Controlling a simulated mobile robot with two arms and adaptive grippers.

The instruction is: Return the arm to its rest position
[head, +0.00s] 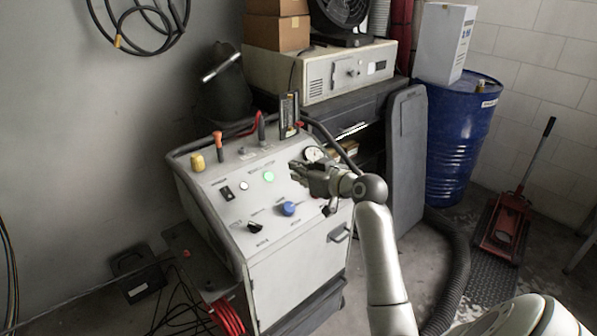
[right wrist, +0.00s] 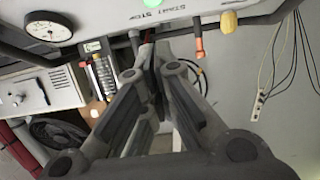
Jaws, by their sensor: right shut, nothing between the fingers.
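My right arm (head: 378,245) comes in from the lower right and reaches up to a white control cabinet. My right gripper (head: 296,168) is shut and empty, in front of the cabinet's sloped panel near a lit green button (head: 268,176) and a round gauge (head: 313,154). In the right wrist view the shut fingers (right wrist: 155,58) point at the panel edge, close below the green button (right wrist: 157,83) in the picture. I cannot tell whether the fingertips touch anything. The gauge also shows in the right wrist view (right wrist: 47,27). My left gripper is not in view.
The panel bears a blue knob (head: 288,208), a black switch (head: 227,193) and a yellow cap (head: 197,162). A blue drum (head: 460,140) and a red floor jack (head: 502,225) stand at right. A thick hose (head: 458,265) lies on the floor beside my arm.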

